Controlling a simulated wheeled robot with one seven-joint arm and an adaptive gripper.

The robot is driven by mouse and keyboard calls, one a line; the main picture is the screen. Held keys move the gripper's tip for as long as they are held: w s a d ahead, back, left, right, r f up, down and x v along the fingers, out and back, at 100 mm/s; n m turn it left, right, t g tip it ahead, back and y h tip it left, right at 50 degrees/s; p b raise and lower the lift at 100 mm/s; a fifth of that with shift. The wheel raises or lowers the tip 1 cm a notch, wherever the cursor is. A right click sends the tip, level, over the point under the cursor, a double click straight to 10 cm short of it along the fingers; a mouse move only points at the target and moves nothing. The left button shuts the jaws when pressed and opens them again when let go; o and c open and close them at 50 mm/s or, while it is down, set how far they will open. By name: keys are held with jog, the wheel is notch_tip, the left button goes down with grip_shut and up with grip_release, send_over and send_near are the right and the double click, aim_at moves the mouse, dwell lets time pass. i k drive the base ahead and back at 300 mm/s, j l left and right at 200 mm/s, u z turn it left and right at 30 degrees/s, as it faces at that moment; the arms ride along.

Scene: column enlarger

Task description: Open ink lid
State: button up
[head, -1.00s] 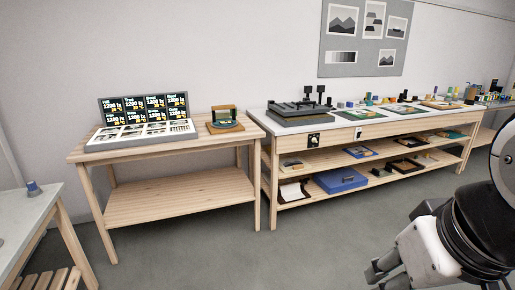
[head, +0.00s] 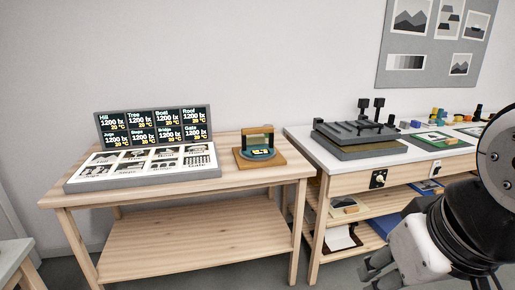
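I cannot clearly make out an ink lid in the head view. A small device with a square wooden base (head: 273,164), a round teal part and an upright brown and dark frame (head: 257,132) stands on the right part of the left wooden table. I cannot tell whether it holds ink or has a lid. My gripper (head: 372,273) is at the lower right, in front of the right bench and well apart from the small device. Its fingers are small and partly overlapped, so their opening is unclear. I see nothing held in it.
A panel of picture cards and lit labels (head: 150,127) fills the left part of the wooden table (head: 95,200). The right bench (head: 345,185) carries a dark grey flat apparatus (head: 355,140); its shelves hold papers and a blue box. Grey floor lies between the furniture.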

aim_at(431, 121)
jog(key=i+z, duration=0.75)
jog(key=i+j+z, duration=0.1)
jog(key=i+z, duration=0.3)
jog(key=i+l+z, duration=0.15)
jog(key=z, duration=0.25)
jog(key=i+z, duration=0.6)
jog(key=z, duration=0.25)
jog(key=i, duration=0.95)
jog(key=i+u, duration=0.1)
jog(key=i, duration=0.85)
jog(key=i+l, duration=0.1)
jog(key=i, duration=0.85)
jog(key=i+u, duration=0.65)
jog(key=u, duration=0.15)
jog(key=i+u, duration=0.2)
jog(key=u, duration=0.25)
jog(key=i+u, duration=0.25)
jog(key=u, duration=0.2)
jog(key=i+u, duration=0.2)
jog(key=u, duration=0.25)
jog(key=i+l+u, duration=0.2)
jog(key=u, duration=0.3)
